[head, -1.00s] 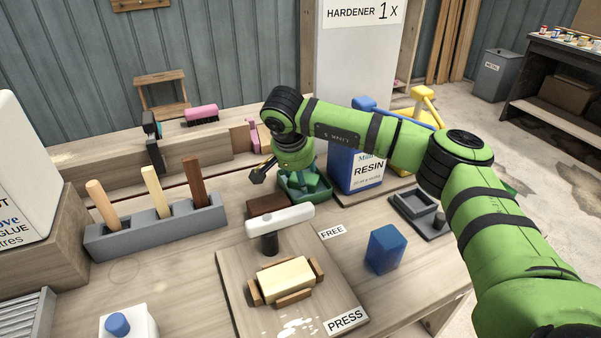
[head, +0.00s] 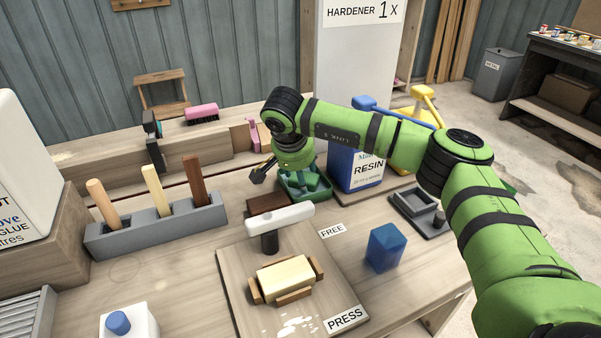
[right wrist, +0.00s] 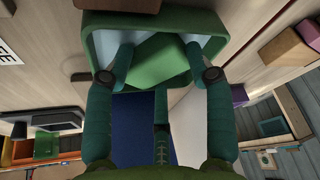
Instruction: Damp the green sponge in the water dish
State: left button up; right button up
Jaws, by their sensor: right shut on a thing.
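A small green dish (head: 292,193) stands on the workbench beside the resin container, with its rim (right wrist: 150,22) large in the right wrist view. My right gripper (head: 307,182) reaches down into it from above. In the right wrist view its teal fingers are on either side of the green sponge (right wrist: 158,62), and they are shut on it. The sponge is inside the dish walls. My left gripper is not in view.
The blue resin container (head: 345,170) stands close right of the dish. A dark brown block (head: 267,204) and a white-topped hammer-like tool (head: 280,218) are in front of it. A grey tray (head: 408,205) and a blue block (head: 384,248) lie to the right.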

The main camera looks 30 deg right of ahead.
jog(key=shift+f, duration=0.1)
jog(key=shift+r+p, duration=2.65)
jog(key=shift+r, duration=0.9)
